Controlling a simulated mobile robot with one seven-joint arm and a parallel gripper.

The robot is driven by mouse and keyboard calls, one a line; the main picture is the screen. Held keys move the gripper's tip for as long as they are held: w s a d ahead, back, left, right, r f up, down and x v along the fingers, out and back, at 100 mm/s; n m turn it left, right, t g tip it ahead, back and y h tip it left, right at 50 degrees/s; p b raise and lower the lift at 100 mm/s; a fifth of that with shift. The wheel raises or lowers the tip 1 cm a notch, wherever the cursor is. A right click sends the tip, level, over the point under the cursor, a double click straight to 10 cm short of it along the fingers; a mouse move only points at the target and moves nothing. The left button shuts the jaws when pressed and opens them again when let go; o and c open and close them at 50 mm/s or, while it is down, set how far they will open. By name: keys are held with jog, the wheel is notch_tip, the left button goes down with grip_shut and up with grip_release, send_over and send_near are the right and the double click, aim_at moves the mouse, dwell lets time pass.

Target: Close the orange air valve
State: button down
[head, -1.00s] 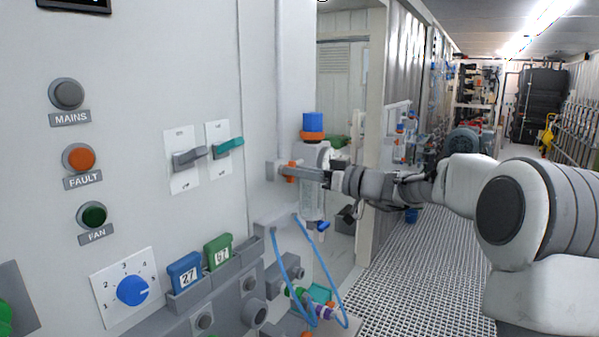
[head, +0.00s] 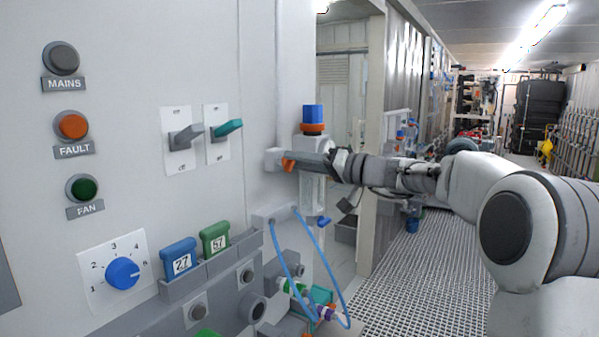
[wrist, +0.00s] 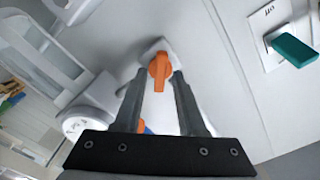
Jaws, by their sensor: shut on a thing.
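The orange air valve has a small orange handle (head: 288,165) on a pale mount at the right edge of the white panel. In the wrist view the handle (wrist: 159,70) stands out from its mount, between my two dark fingers. My gripper (head: 297,160) reaches it from the right and is shut on the handle. In the head view my gripper hides part of the handle. In the wrist view the handle points down the picture, towards my gripper, with a slight tilt.
A clear filter housing with a blue and orange cap (head: 313,118) stands close behind my gripper. Grey and teal switch levers (head: 228,128) stick out from the panel on the left. Blue hoses (head: 325,255) loop below. The grating floor (head: 430,270) is open to the right.

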jog(key=m, duration=0.9)
jog(key=shift+w+f+b, duration=0.1)
jog(key=shift+f+b, duration=0.15)
jog(key=shift+b, duration=0.1)
jog(key=shift+m, duration=0.4)
jog(key=c, duration=0.9)
grip_release()
jog(key=shift+d, duration=0.1)
jog(key=shift+o, duration=0.2)
jog(key=b+v, duration=0.1)
jog(key=v, duration=1.6)
jog(key=shift+d+b, duration=0.2)
jog(key=shift+b, duration=0.15)
